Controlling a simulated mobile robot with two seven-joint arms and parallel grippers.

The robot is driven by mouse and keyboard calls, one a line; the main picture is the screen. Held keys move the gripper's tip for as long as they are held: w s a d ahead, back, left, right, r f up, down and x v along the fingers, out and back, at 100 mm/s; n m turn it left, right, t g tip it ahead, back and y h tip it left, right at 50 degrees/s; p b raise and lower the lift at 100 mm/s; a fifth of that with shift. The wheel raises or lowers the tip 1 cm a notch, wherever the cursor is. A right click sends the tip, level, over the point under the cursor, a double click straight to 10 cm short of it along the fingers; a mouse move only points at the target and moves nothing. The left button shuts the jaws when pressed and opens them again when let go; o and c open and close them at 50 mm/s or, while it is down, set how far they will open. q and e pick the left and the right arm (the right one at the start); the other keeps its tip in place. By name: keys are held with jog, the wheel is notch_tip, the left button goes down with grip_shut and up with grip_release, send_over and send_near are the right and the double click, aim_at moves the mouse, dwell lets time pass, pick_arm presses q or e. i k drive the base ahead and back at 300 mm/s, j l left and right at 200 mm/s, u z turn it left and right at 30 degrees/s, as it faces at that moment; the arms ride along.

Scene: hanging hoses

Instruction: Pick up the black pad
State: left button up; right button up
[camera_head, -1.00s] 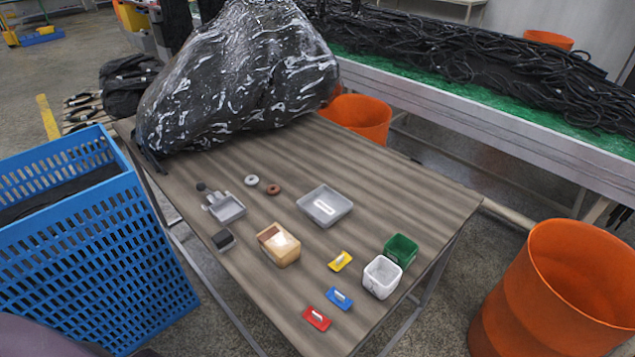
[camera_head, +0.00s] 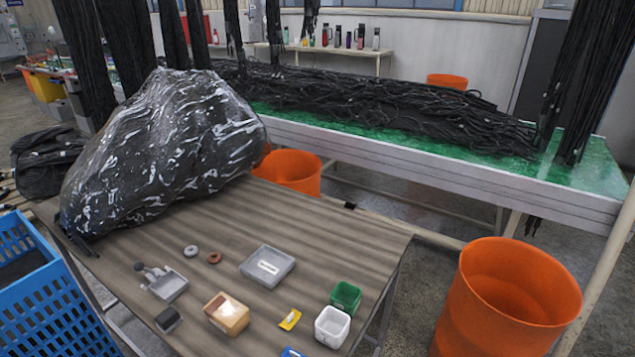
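A small block with a black top, which looks like the black pad (camera_head: 168,319), is at the near left edge of the brown table (camera_head: 330,230). It lies just below a grey tray with a handle (camera_head: 168,286) and left of a tan box (camera_head: 227,313). I cannot tell whether the black top is separate from the lighter part under it. Neither of my grippers shows in the head view.
A grey tray (camera_head: 267,266), two rings, a yellow piece (camera_head: 290,319), a green box (camera_head: 346,296) and a white box (camera_head: 332,326) are on the table. A large wrapped black bundle (camera_head: 160,150) fills its far left. A blue crate (camera_head: 45,310) and an orange bin (camera_head: 510,300) flank it.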

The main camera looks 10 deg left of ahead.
aim_at(169, 319)
jog(key=u, duration=1.35)
